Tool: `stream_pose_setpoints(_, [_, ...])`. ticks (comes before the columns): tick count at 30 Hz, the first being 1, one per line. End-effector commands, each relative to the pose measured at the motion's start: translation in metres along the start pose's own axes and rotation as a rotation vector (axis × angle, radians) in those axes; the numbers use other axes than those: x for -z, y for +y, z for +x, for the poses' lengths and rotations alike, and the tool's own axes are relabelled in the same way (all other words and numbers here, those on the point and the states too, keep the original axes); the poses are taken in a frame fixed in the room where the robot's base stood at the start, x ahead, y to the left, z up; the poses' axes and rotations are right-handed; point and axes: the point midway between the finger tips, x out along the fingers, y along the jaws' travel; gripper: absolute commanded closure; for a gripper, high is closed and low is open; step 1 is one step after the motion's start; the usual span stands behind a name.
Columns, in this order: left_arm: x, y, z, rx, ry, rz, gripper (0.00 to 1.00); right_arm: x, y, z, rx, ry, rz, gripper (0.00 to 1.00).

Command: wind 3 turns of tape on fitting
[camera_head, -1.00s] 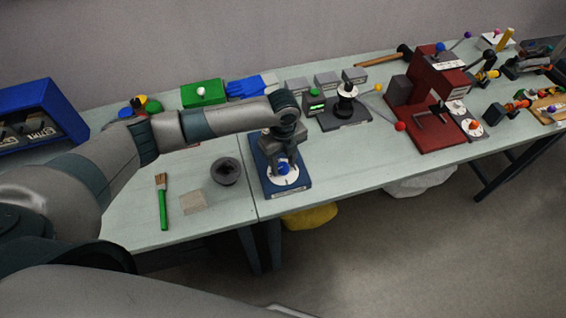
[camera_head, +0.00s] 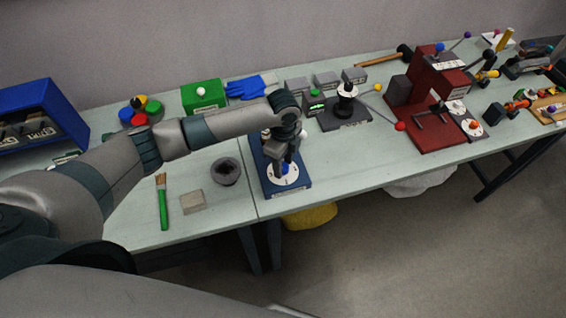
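A blue fixture (camera_head: 270,191) stands at the front edge of the table, with a white marked dial (camera_head: 285,178) on its lower part. A small blue piece (camera_head: 284,168) sits at the dial's middle; I cannot make out whether it is the fitting. My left gripper (camera_head: 287,158) points down at this blue piece and partly hides it and the fixture. Its fingers are too small and dark to tell whether they touch it or are open. I cannot clearly identify any tape. My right gripper is not in view.
Left of the fixture are a dark round cup (camera_head: 226,171), a grey block (camera_head: 192,202) and a green-handled brush (camera_head: 162,203). A dark lever device (camera_head: 345,108) and a red press (camera_head: 430,120) stand to the right. Bare table lies in front of them.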

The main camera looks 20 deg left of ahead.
Motion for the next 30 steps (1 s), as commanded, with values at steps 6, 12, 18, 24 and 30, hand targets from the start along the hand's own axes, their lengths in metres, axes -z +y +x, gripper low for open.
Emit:
stream_pose_setpoints(6, [-0.0002,0.0001,0.0001,0.0,0.0,-0.014,0.61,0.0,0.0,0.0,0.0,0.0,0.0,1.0])
stream_pose_setpoints(12, [0.0001,0.0003,0.0004,-0.001,0.0,-0.048,0.61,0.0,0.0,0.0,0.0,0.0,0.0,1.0])
stream_pose_setpoints(18, [-0.0001,0.0001,0.0004,-0.001,-0.001,-0.22,0.61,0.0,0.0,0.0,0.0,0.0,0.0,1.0])
stream_pose_setpoints(24, [-0.0003,0.0,0.0003,-0.001,0.0,-0.333,0.61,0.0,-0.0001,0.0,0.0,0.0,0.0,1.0])
stream_pose_setpoints(30, [-0.0004,-0.0002,0.0002,0.0,-0.001,-0.334,0.61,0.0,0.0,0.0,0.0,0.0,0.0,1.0])
